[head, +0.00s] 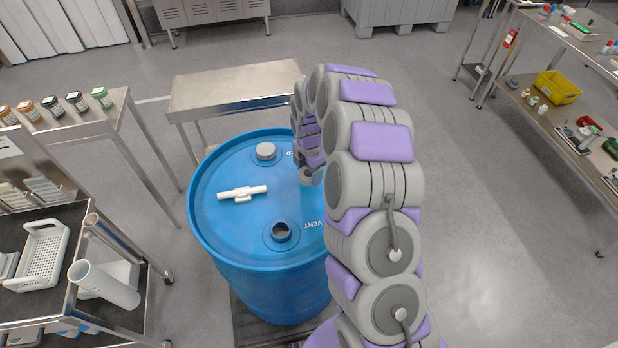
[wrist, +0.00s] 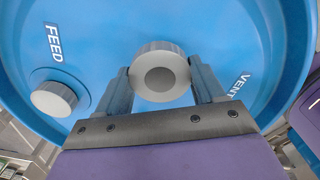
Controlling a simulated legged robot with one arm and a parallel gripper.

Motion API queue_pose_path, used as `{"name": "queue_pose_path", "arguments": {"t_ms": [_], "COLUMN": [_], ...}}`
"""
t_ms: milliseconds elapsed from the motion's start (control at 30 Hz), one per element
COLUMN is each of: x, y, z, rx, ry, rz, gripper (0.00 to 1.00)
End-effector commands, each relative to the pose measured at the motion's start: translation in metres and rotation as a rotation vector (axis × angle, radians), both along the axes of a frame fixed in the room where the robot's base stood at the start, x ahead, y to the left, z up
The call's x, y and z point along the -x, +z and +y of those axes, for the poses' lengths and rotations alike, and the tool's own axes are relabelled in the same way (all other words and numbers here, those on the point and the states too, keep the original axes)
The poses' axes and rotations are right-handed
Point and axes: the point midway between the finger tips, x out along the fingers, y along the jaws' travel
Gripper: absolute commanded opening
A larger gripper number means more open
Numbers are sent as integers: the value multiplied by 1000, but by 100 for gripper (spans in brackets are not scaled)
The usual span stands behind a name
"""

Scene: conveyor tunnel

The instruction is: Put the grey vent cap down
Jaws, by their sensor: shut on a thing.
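The blue drum (head: 215,215) stands upright with its lid facing up. My gripper (wrist: 158,78) is shut on the grey vent cap (wrist: 160,50), a round ribbed cap held between both fingers. In the head view the cap (head: 306,178) shows partly beneath my gripper, over the right part of the lid; whether it touches the lid I cannot tell. The vent opening (head: 281,231), beside the VENT lettering, is uncovered and dark. Another grey cap (head: 265,151) sits on the feed port at the lid's back; it also shows in the wrist view (wrist: 54,98).
A bare steel table (head: 235,86) stands behind the drum. A cart (head: 150,300) with white tubes is at left. Open floor (head: 500,230) lies at right, before a steel shelf.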

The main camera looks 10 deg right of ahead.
Motion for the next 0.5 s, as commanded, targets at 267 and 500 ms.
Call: {"name": "queue_pose_path", "arguments": {"t_ms": [267,500], "x": [-2,-3], "y": [-21,-35], "z": [0,-1], "rx": [2,-1], "ry": [1,1], "rz": [1,-3], "gripper": [26,26]}}
